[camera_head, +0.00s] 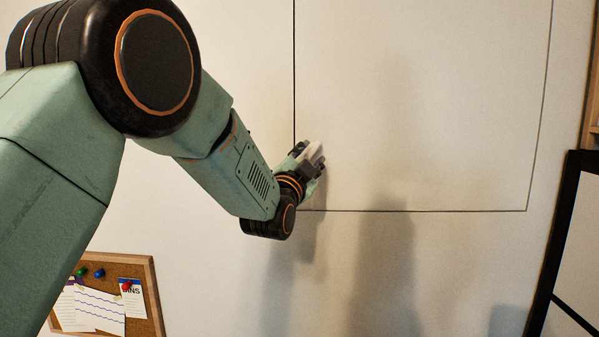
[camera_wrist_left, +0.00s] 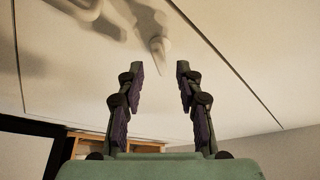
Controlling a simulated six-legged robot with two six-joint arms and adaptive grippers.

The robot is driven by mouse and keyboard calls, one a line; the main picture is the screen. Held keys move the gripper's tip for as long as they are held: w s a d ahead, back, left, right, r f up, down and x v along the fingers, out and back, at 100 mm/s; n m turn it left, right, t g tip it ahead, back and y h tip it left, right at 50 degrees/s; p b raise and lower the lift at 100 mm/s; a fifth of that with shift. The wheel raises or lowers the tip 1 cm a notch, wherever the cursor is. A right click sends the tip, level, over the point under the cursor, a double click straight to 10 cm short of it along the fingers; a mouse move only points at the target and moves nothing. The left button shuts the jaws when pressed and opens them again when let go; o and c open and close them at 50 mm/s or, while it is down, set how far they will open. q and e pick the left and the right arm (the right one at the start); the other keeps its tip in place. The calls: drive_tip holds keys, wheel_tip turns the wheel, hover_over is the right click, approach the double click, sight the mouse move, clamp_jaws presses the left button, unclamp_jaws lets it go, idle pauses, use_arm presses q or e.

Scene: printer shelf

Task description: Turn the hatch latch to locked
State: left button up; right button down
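The hatch (camera_head: 450,100) is a pale panel in a pale wall, outlined by a thin dark seam in the head view. The latch (camera_head: 312,150) shows as a small white piece at my left gripper (camera_head: 316,165), near the hatch's left seam and above its lower corner; the gripper partly hides it. In the left wrist view the hatch latch (camera_wrist_left: 160,48) is a pale, tapered lever on the panel. It lies ahead of and between the fingertips of my left gripper (camera_wrist_left: 160,66), which is open with a gap on both sides. My right gripper is not in view.
A cork board (camera_head: 139,268) with papers and pins hangs at the lower left in the head view. A dark-framed panel (camera_head: 562,230) stands at the right edge. A pale rounded object (camera_wrist_left: 82,6) shows at the top left of the wrist view. The wall around the hatch is clear.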

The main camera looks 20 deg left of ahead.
use_arm(q)
drive_tip(key=v, duration=0.9)
drive_tip(key=shift+s+d+r, duration=0.15)
drive_tip(key=shift+s+d, duration=0.05)
drive_tip(key=shift+w, duration=0.1)
